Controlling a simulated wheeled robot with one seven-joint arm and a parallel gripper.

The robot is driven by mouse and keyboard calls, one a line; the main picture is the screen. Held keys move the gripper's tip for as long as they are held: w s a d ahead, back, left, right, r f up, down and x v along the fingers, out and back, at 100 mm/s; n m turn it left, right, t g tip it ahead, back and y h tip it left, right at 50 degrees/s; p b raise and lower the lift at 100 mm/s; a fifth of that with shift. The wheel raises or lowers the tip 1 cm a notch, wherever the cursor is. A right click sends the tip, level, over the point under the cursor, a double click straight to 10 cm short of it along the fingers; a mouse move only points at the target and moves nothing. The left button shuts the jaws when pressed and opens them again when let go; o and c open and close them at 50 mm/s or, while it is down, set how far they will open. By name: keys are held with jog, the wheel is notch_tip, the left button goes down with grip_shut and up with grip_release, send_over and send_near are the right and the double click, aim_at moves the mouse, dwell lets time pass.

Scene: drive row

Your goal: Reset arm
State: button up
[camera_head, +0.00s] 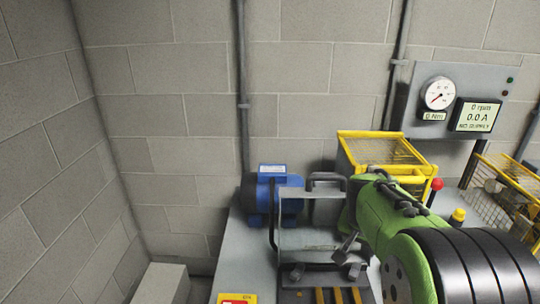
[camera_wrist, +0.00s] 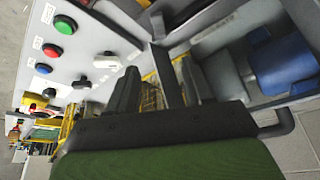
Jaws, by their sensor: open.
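My gripper (camera_wrist: 160,88) is open in the wrist view, with its two dark fingers apart. A grey bar shows between and beyond the fingers; I cannot tell whether they touch it. In the head view my green arm reaches in from the lower right and hides much of the bench there; its fingers cannot be made out clearly.
A blue motor (camera_head: 275,192) sits on the grey bench, beside a grey frame with a handle (camera_head: 326,178). Behind are a yellow mesh guard (camera_head: 385,150) and a gauge panel (camera_head: 427,98). The wrist view shows a button panel (camera_wrist: 75,55) at left. Block walls stand behind and left.

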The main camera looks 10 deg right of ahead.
jog(key=s+a+r+n+t+y+p, duration=0.1)
jog(key=s+a+r+n, duration=0.3)
jog(key=s+a, duration=0.4)
jog(key=s+a+r+n+t+y+p, duration=0.1)
jog(key=s+a+r+n+p, duration=0.3)
jog(key=s+a, duration=0.4)
jog(key=s+r+n+y, duration=0.1)
jog(key=s, duration=0.2)
jog(key=shift+s, duration=0.15)
jog(key=shift+r, duration=0.1)
jog(key=shift+c, duration=0.5)
